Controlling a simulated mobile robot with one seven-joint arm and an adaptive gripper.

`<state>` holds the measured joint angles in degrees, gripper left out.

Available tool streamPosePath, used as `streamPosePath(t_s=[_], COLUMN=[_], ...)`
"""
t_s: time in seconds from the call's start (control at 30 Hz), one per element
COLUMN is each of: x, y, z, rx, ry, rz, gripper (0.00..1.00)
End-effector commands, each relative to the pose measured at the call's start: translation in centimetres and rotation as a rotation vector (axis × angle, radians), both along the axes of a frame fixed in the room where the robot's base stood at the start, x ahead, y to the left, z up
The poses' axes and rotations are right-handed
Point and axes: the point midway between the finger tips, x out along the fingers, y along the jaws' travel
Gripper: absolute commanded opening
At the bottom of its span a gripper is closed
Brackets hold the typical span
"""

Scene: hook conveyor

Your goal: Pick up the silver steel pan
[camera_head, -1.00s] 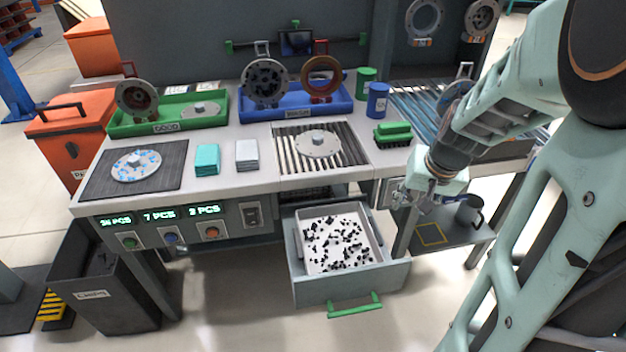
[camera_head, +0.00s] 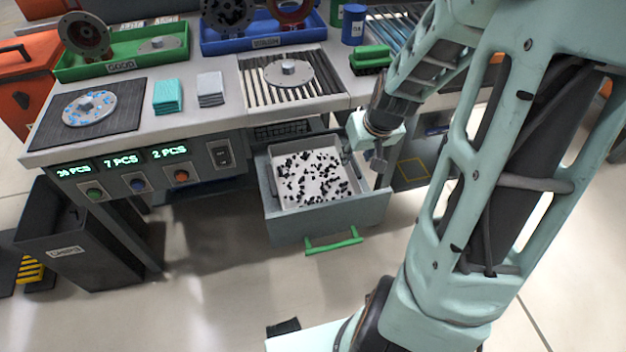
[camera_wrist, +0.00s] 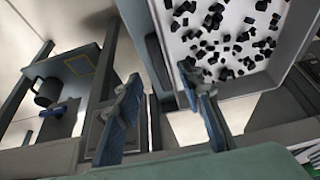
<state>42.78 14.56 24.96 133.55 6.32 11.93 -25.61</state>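The silver steel pan (camera_head: 285,202) is a pale rectangular tray holding many small black pieces. It sits inside the pulled-out grey drawer under the workbench. In the wrist view the pan (camera_wrist: 226,86) fills the top right, its near corner close to my right finger. My gripper (camera_head: 362,160) is at the right side of the drawer, near its side wall. In the wrist view my gripper (camera_wrist: 160,80) has its two blue-grey fingers well apart, with part of the drawer's edge showing between and beyond them. I cannot tell whether a finger touches the pan.
The drawer (camera_head: 278,230) has a green handle (camera_head: 333,241) at its front. The bench (camera_head: 205,120) overhangs the drawer's back. A dark mug (camera_wrist: 46,92) stands on a low shelf beside it. A dark bin (camera_head: 80,245) stands at left. The floor before the drawer is clear.

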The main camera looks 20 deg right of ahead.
Motion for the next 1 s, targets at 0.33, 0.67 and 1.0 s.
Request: streamPosePath(t_s=[0.33, 0.67, 1.0], x=[1.3, 1.4, 1.3], y=[0.5, 0.4, 0.4], z=[-3.8, -3.7, -3.7], rx=[0.0, 0.001, 0.001], ry=[0.001, 0.001, 0.001], rz=[0.002, 0.0, 0.0], gripper=[0.35, 0.22, 0.0])
